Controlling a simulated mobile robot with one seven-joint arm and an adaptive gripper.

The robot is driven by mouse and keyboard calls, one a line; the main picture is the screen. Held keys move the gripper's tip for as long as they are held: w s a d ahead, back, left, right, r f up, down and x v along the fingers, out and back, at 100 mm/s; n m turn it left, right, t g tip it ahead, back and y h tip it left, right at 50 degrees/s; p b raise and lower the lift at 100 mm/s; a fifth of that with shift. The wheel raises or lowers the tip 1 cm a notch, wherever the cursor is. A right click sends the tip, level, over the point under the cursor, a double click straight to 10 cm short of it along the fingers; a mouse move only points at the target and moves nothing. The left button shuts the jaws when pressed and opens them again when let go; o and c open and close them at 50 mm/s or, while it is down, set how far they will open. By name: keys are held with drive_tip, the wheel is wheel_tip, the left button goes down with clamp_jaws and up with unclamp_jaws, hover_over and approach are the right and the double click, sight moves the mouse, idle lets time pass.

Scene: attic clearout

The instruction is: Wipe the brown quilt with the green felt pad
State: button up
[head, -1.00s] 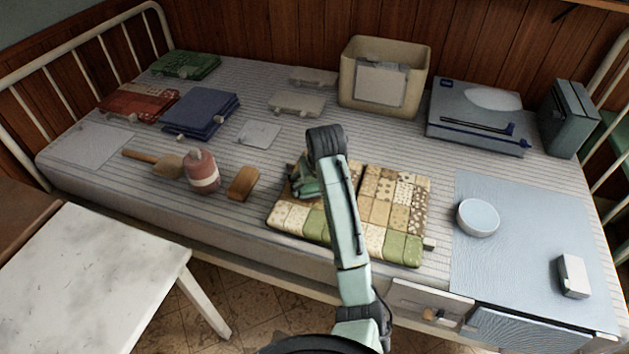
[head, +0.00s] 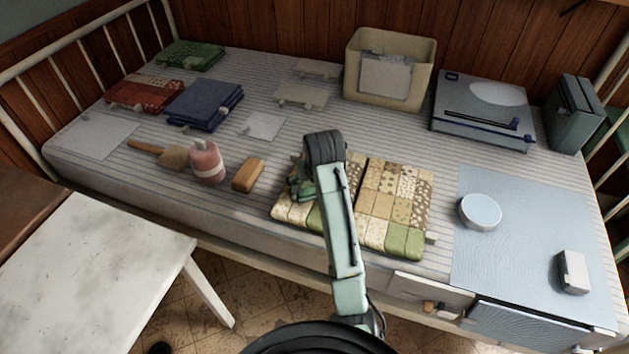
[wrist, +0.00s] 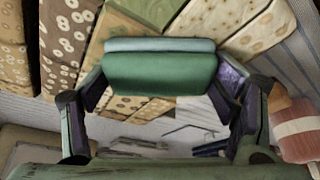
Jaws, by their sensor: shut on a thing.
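The brown quilt (head: 395,200) lies folded on the striped mattress, a patchwork of brown, cream and green squares. It also fills the upper part of the wrist view (wrist: 65,45). My gripper (head: 303,183) is over the quilt's left part, partly hidden behind my arm in the head view. In the wrist view my gripper (wrist: 160,85) is shut on the green felt pad (wrist: 160,75), which has a paler strip along its far edge. The pad lies across the fingers, over the quilt. I cannot tell whether it touches the cloth.
An orange-brown block (head: 248,175) and a pink bottle (head: 207,161) stand left of the quilt. A round white tin (head: 480,211) sits on a pale blue sheet (head: 520,245) to the right. A cream bin (head: 354,80) and a record player (head: 482,115) are behind.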

drive_tip(key=shift+s+a, duration=0.25)
drive_tip(key=shift+s, duration=0.4)
drive_tip(key=shift+p, duration=0.45)
drive_tip(key=shift+w+d, duration=0.1)
drive_tip(key=shift+w, duration=0.1)
drive_tip(key=shift+w+d+p, duration=0.15)
drive_tip(key=shift+w+d, duration=0.05)
drive_tip(key=shift+w, duration=0.4)
drive_tip(key=shift+w+d+p, duration=0.15)
drive_tip(key=shift+w+d, duration=0.05)
drive_tip(key=shift+w, duration=0.35)
drive_tip(key=shift+w, duration=0.1)
drive_tip(key=shift+w+d+p, duration=0.15)
drive_tip(key=shift+w+d, duration=0.05)
drive_tip(key=shift+w, duration=0.45)
drive_tip(key=shift+w+d+p, duration=0.15)
drive_tip(key=shift+w+d, duration=0.05)
drive_tip(key=shift+w, duration=0.4)
drive_tip(key=shift+w+d, duration=0.2)
drive_tip(key=shift+w, duration=0.45)
drive_tip(key=shift+w+d, duration=0.2)
drive_tip(key=shift+w, duration=0.4)
drive_tip(key=shift+p, duration=0.6)
